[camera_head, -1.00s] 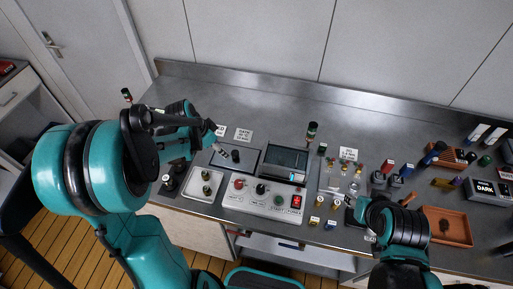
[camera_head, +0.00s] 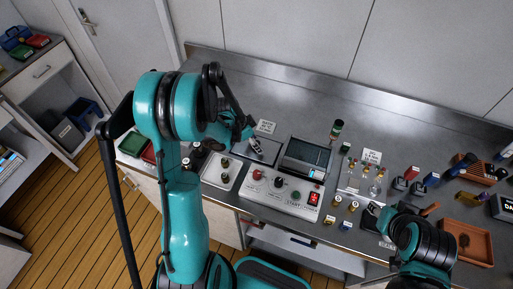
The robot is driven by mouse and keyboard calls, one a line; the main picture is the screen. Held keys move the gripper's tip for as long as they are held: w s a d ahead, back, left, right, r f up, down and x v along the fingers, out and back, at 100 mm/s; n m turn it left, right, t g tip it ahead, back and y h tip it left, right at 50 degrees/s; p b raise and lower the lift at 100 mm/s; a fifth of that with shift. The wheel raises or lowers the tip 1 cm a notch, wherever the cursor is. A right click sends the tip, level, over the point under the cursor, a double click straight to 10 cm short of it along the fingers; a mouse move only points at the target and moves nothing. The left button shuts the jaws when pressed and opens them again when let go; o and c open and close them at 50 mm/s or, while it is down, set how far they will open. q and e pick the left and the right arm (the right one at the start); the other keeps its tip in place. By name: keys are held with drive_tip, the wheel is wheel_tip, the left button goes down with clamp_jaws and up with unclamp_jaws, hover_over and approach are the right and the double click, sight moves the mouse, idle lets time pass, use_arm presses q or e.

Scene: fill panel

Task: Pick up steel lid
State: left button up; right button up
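I cannot single out a steel lid with certainty; small capped vials (camera_head: 365,170) stand in a clear rack on the bench, and several gold-capped pieces (camera_head: 337,200) stand in front of it. My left gripper (camera_head: 246,128) is at the back left of the panel, largely hidden behind my own arm, beside a dark plate with a small pale piece (camera_head: 256,149). Whether its fingers are open cannot be seen. My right gripper (camera_head: 374,214) is low at the right of the panel, by the gold-capped pieces; its fingers are dark and partly covered by the wrist.
A wooden tray (camera_head: 467,243) lies at right. Red and blue blocks stand behind my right arm. The back of the bench is clear.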

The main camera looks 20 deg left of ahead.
use_arm(q)
drive_tip(key=shift+c, duration=0.2)
clamp_jaws()
drive_tip(key=shift+r, duration=0.1)
